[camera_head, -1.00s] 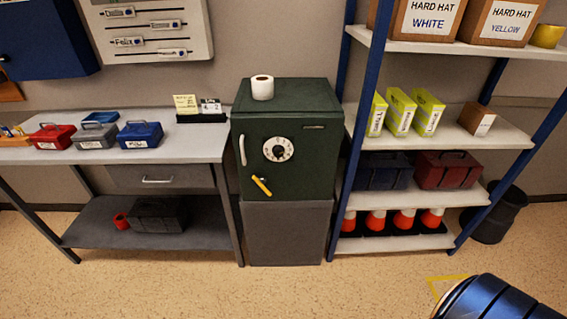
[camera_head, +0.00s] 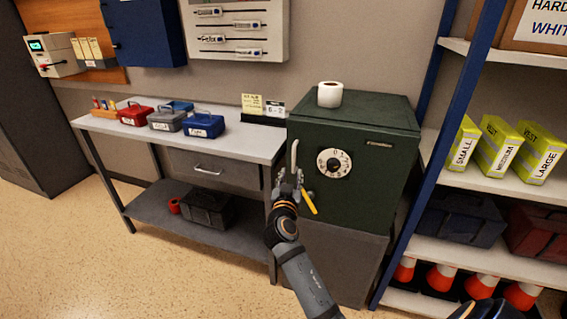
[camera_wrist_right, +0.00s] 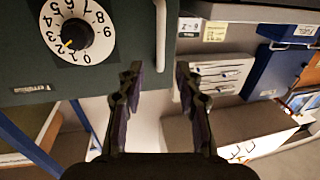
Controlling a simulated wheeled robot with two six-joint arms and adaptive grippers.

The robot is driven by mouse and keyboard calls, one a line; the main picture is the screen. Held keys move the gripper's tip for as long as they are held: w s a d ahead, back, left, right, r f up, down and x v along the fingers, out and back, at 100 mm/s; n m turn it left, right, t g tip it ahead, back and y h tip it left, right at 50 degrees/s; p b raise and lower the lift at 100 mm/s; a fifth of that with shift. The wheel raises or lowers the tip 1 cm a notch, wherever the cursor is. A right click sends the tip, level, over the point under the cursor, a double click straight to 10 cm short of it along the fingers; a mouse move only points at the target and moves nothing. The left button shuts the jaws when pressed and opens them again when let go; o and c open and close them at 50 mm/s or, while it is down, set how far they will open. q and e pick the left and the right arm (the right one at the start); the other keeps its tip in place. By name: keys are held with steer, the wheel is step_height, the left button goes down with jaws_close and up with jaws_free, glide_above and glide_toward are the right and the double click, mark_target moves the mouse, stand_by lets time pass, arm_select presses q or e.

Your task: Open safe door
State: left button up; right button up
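The dark green safe (camera_head: 350,205) stands on a grey base, and its door is shut. My right gripper (camera_head: 288,182) is in front of the door's left edge, at the lower part of the handle. In the right wrist view, its fingers (camera_wrist_right: 158,75) are apart, with the handle (camera_wrist_right: 160,35) in line with the gap between them. I cannot tell whether they touch it. My left gripper is out of view.
A workbench (camera_head: 255,140) with several small toolboxes is at the left. A shelf rack (camera_head: 450,100) with vest boxes and cones stands close at the right. The floor in front of the bench is clear.

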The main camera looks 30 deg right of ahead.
mark_target(294, 160)
steer(key=p+x, duration=0.1)
steer(key=x, duration=0.8)
steer(key=shift+w+d, duration=0.1)
steer(key=shift+w, duration=0.1)
steer(key=shift+w+d+f+p, duration=0.1)
steer(key=shift+w+d+p, duration=0.2)
steer(key=shift+w+d, duration=0.1)
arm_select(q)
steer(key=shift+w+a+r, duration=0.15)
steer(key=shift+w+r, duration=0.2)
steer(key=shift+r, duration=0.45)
arm_select(e)
jaws_close()
